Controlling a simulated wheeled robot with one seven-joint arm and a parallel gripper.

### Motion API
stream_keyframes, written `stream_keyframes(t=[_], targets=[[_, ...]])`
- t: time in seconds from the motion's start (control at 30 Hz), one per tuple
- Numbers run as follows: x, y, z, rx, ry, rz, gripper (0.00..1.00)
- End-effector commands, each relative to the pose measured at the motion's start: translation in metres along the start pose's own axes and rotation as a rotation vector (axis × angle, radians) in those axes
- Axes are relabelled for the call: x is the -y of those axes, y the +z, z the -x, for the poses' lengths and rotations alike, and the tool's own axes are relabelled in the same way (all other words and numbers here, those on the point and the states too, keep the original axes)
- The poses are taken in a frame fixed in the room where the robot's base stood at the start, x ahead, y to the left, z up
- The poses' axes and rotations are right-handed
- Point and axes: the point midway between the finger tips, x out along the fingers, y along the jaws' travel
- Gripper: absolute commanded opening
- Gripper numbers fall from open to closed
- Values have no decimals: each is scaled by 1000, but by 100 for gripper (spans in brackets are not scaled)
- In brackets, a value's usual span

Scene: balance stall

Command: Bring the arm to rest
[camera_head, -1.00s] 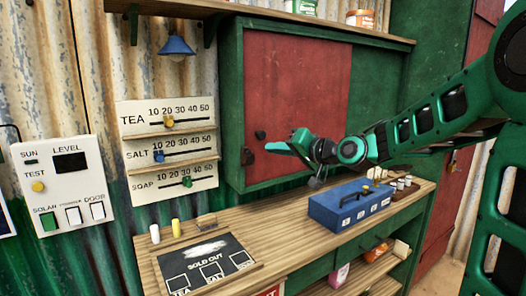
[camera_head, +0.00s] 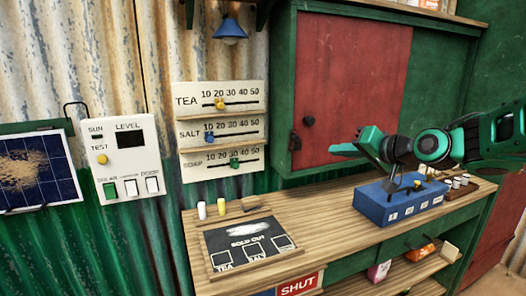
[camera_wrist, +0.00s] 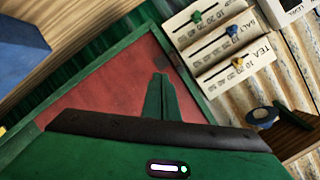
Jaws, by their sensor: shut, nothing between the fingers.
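My gripper (camera_head: 350,145) is green and shows in the head view in front of the red cabinet door, above the blue box and apart from the counter. Its fingers are together with nothing between them, pointing left. In the wrist view my gripper (camera_wrist: 160,97) has its fingers closed against the backdrop of the red door (camera_wrist: 110,90). The arm reaches in from the right edge of the head view.
The blue box (camera_head: 375,205) stands on the wooden counter (camera_head: 320,222) below my gripper. Small jars (camera_head: 458,181) stand right of it. A slider board (camera_head: 221,130), a switch panel (camera_head: 125,155) and a solar panel (camera_head: 35,170) are on the left wall. A blue lamp (camera_head: 229,27) hangs above.

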Motion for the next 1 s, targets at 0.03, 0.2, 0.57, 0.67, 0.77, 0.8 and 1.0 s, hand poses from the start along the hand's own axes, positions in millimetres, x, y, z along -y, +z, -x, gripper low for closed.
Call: stream_keyframes(t=[0.03, 0.2, 0.57, 0.67, 0.77, 0.8, 1.0], targets=[[-15, 13, 9, 39, 66, 24, 0], [-90, 68, 64, 222, 358, 76, 0], [-181, 186, 238, 614, 821, -58, 0], [-185, 213, 278, 700, 893, -125, 0], [-185, 233, 306, 760, 936, -181, 0], [-185, 238, 314, 778, 947, -197, 0], [-183, 247, 326, 807, 966, -227, 0]])
